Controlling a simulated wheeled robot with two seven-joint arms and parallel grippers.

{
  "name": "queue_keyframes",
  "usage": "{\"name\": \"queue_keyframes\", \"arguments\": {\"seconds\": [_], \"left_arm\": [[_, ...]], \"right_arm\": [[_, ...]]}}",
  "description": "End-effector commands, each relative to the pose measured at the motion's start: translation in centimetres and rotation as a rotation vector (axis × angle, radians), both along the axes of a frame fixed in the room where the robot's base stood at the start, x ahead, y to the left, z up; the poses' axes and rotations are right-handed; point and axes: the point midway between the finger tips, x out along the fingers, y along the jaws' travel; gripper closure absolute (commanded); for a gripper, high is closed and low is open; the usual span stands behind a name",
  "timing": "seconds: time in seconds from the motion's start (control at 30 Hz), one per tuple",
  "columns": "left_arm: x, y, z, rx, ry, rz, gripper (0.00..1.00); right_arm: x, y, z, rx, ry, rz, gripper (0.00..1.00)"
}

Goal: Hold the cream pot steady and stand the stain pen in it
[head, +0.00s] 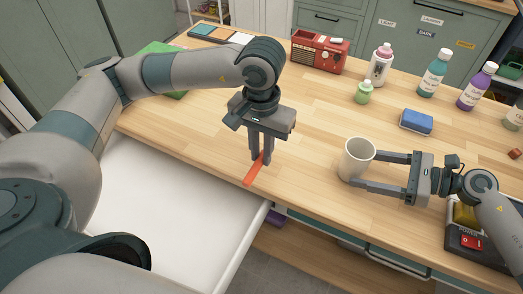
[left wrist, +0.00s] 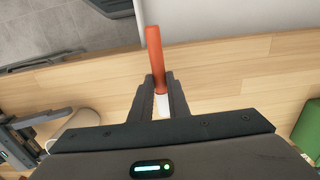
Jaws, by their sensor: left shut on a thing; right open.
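The stain pen (head: 252,174) is orange-red with a white end, which shows in the left wrist view (left wrist: 156,50). My left gripper (head: 261,160) points down and is shut on the pen near its white end, and the orange part sticks out tilted. The cream pot (head: 356,160) stands upright on the table, to the right of the pen. My right gripper (head: 366,171) is open, with one finger on each side of the pot; I cannot tell whether they touch it. The pot also shows in the left wrist view (left wrist: 88,122), partly hidden by my gripper.
A red radio (head: 319,52), a pink-capped bottle (head: 380,66), a green bottle (head: 363,93) and a blue sponge (head: 416,121) stand farther back. More bottles are at the right. A white open drawer (head: 190,215) lies at the front left. The wood between pen and pot is clear.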

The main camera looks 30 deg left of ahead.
Motion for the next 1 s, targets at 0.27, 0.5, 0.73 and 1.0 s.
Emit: {"name": "queue_keyframes", "arguments": {"seconds": [0.27,0.5,0.73,1.0], "left_arm": [[0.0,0.0,-0.8,0.0,0.0,0.0,1.0],[0.0,0.0,-0.8,0.0,0.0,0.0,1.0],[0.0,0.0,-0.8,0.0,0.0,0.0,1.0],[0.0,-0.1,-0.8,0.0,0.003,0.002,1.0]], "right_arm": [[0.0,2.1,-0.7,0.001,0.001,0.002,0.34],[0.0,2.5,-0.8,0.001,0.001,0.001,0.34],[0.0,2.4,-0.8,0.001,0.001,0.001,0.48],[0.0,2.4,-0.8,0.0,0.001,0.001,0.6]]}}
